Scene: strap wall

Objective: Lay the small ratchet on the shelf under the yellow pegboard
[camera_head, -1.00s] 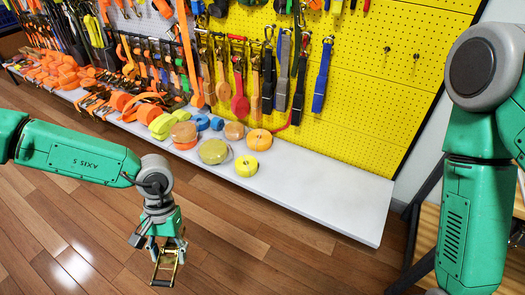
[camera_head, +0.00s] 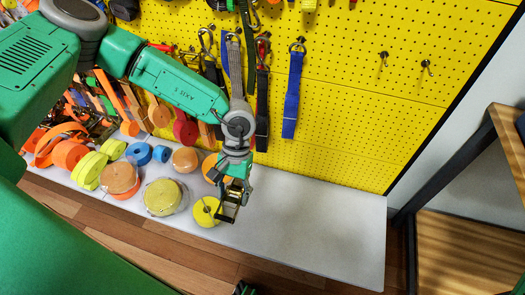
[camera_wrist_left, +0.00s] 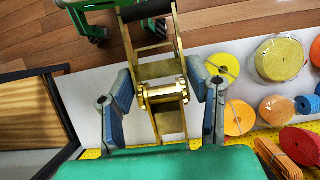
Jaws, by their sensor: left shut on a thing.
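The small ratchet (camera_head: 229,211), brass-coloured with a dark handle, hangs from my left gripper (camera_head: 234,187). In the left wrist view the ratchet (camera_wrist_left: 160,93) sits between the two fingers of the left gripper, which is shut on it. The pale grey shelf (camera_head: 320,225) runs under the yellow pegboard (camera_head: 350,120). The ratchet shows against the shelf, just right of a yellow roll; I cannot tell the gap below it. A small green and dark part at the bottom edge of the head view may be my right gripper (camera_head: 244,288); its jaws are unclear.
Yellow (camera_head: 206,211), orange and blue strap rolls crowd the shelf's left part. A large wrapped yellow roll (camera_head: 165,197) stands there too. The shelf's right part is bare. A blue strap (camera_head: 292,95) hangs above. A wooden rack (camera_head: 465,250) stands at right.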

